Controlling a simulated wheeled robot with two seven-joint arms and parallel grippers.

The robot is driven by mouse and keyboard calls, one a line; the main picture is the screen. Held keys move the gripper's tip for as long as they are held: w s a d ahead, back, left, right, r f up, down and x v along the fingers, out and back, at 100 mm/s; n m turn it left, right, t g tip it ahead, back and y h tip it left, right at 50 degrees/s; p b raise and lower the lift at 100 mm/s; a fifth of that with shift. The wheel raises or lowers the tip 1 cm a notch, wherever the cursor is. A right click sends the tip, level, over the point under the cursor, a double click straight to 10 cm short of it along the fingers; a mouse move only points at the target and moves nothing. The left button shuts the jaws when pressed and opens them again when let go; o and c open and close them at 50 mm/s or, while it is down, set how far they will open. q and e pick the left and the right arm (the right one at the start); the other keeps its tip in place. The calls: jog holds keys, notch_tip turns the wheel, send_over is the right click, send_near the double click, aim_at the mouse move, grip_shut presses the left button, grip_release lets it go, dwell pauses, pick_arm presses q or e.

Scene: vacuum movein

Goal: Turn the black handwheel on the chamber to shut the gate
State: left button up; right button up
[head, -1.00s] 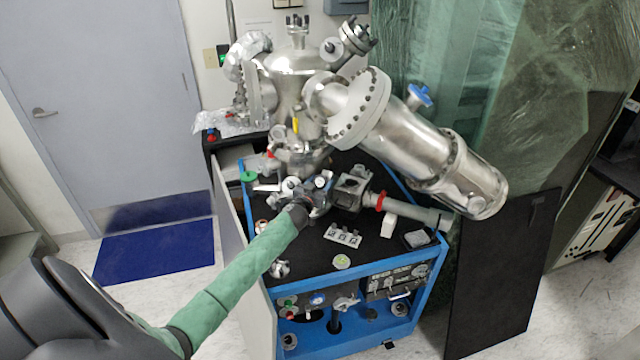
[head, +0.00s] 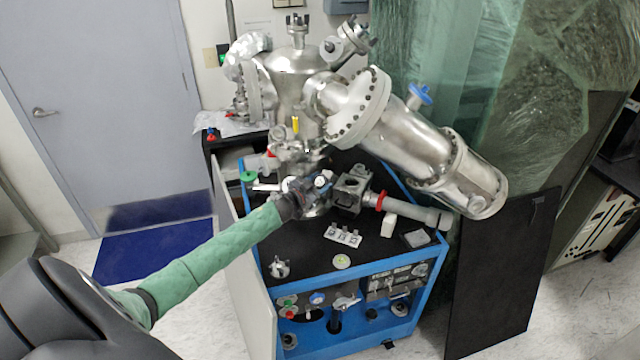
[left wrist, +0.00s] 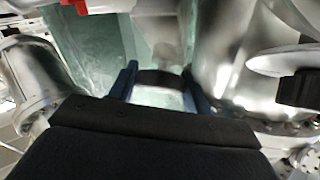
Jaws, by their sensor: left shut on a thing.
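The silver chamber (head: 297,72) stands at the back of the blue-framed cart. My left gripper (head: 312,184) reaches in from the left, low at the front of the chamber. In the left wrist view, the two blue fingers of my left gripper (left wrist: 160,72) stand on either side of a short black piece, which looks like part of the black handwheel (left wrist: 160,79). The fingers are shut on it. The rest of the wheel is hidden or too small to make out in the head view. My right gripper is not in view.
A large silver cylinder (head: 400,138) slants out from the chamber to the right, above the cart. A metal block (head: 352,192) and a pipe with a red ring (head: 379,201) lie right of my gripper.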

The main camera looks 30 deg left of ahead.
pick_arm(q)
jog(key=shift+a+r+m+g+h, duration=0.15)
jog(key=shift+m+g+h, duration=0.15)
jog(key=shift+m+h, duration=0.6)
jog(key=shift+m+g, duration=0.3)
jog(key=shift+m, duration=0.5)
jog(key=m+g+h, duration=0.1)
jog(key=m, duration=0.2)
jog(key=m+g+h, duration=0.2)
jog(key=m, duration=0.1)
jog(key=shift+w+h, duration=0.1)
jog(key=shift+h, duration=0.2)
jog(key=shift+m+g+h, duration=0.3)
jog(key=shift+m+g, duration=0.7)
jog(key=shift+m, duration=0.2)
jog(key=shift+m+g, duration=0.8)
jog(key=shift+m, duration=0.2)
jog(key=shift+m+g, duration=0.3)
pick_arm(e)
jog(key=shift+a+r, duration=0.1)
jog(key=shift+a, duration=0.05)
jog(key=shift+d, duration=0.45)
